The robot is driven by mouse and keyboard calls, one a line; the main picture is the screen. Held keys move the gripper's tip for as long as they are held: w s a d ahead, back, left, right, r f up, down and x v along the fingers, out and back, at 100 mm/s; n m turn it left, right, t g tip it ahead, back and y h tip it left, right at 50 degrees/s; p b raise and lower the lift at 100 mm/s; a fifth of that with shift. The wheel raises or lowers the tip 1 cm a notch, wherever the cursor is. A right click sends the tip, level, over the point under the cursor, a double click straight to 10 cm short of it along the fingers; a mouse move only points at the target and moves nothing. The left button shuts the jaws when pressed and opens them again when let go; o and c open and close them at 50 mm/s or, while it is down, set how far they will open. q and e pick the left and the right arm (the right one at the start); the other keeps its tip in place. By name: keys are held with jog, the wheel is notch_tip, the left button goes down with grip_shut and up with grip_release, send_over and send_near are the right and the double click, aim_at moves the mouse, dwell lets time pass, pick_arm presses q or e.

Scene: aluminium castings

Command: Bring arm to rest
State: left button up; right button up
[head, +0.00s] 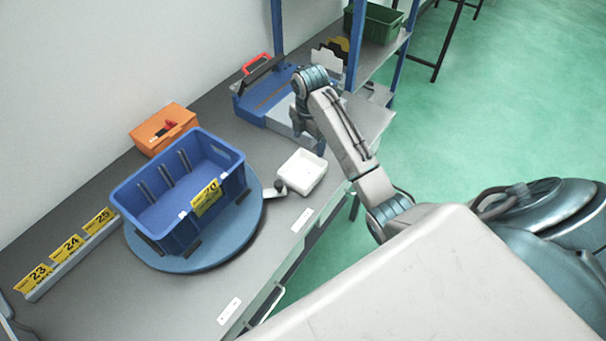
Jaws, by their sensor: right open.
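My right arm reaches in from the lower right over the bench. My right gripper (308,138) hangs downward above the back part of the bench, in front of the blue case and just behind the small white tray. It is open, and I see nothing held in it; its fingertips are small and partly hidden by the wrist. My left gripper is not in the head view.
A blue bin (133,199) labelled 20 stands on a round blue turntable (233,238). Nearby are a white tray (317,177), an orange box (150,136) and a blue case (246,104) with a red handle. A blue shelf post (356,45) rises behind my right arm.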

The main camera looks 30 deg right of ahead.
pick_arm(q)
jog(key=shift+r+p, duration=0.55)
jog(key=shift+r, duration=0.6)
pick_arm(e)
jog(key=shift+r, duration=1.1)
jog(key=shift+f, duration=0.15)
